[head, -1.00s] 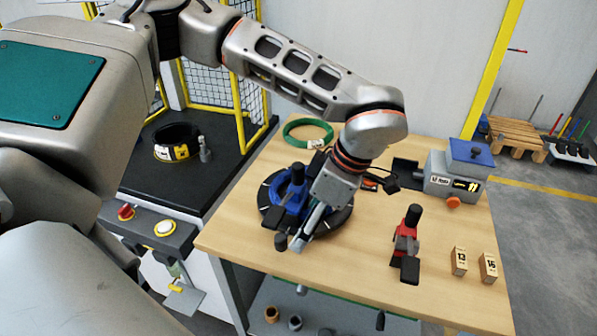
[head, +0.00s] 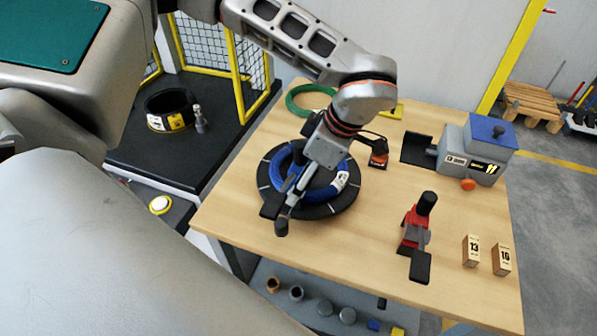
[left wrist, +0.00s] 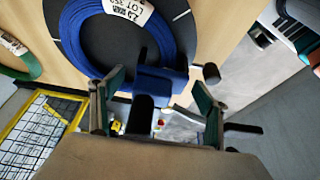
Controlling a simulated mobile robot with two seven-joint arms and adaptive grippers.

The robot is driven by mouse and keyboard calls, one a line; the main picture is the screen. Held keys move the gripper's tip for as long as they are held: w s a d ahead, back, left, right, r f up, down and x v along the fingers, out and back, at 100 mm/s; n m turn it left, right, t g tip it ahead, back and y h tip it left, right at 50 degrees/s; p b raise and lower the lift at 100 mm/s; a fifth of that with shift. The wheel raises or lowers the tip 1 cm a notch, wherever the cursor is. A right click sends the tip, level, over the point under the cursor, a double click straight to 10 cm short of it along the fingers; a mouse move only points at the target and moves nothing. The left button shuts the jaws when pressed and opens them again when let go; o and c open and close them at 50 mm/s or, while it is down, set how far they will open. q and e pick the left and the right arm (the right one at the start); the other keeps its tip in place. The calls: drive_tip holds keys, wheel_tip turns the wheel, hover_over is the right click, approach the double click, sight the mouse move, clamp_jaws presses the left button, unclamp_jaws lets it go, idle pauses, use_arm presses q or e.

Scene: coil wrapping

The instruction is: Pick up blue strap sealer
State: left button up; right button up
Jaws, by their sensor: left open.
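The blue strap sealer (head: 291,180) is at the left part of the black round disc, beside a blue coil (head: 338,191). My left gripper (head: 284,205) is over it and hides much of it. In the left wrist view, my gripper (left wrist: 157,98) is open, with its two green-padded fingers apart. The sealer's blue body (left wrist: 157,82) and a black upright handle lie between or just beyond the fingers; contact cannot be told. My right gripper is not in view.
A red sealer (head: 414,226) and two numbered wooden blocks (head: 471,250) stand to the right. A grey machine with a blue top (head: 476,150) is at the back right. A green coil (head: 308,101) lies behind. The front middle of the wooden table (head: 350,250) is clear.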

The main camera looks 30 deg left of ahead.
sight(297, 169)
use_arm(q)
drive_tip(key=shift+x, duration=1.85)
drive_tip(key=shift+d, duration=0.2)
drive_tip(key=c, duration=1.7)
drive_tip(key=shift+r, duration=0.1)
wheel_tip(297, 169, up, 20)
drive_tip(key=shift+p, duration=0.35)
drive_tip(key=m, duration=0.1)
drive_tip(key=w+m+t, duration=0.1)
drive_tip(key=shift+a+f+m, duration=0.1)
drive_tip(key=shift+f+m, duration=0.2)
drive_tip(key=shift+f, duration=0.05)
drive_tip(key=m, duration=0.1)
drive_tip(key=w+m+t, duration=0.1)
drive_tip(key=m, duration=0.2)
drive_tip(key=shift+w+f+m+t, duration=0.25)
drive_tip(key=shift+f+m+t, duration=0.05)
drive_tip(key=shift+f+t, duration=0.1)
drive_tip(key=m+t+h, duration=0.1)
drive_tip(key=m, duration=0.2)
drive_tip(key=w+d+m+h, duration=0.1)
drive_tip(key=m, duration=0.2)
drive_tip(key=w+d+m+t+h, duration=0.1)
drive_tip(key=m, duration=0.3)
drive_tip(key=shift+w+d+f+t, duration=0.1)
drive_tip(key=shift+w+d+t, duration=0.05)
drive_tip(key=shift+t, duration=0.15)
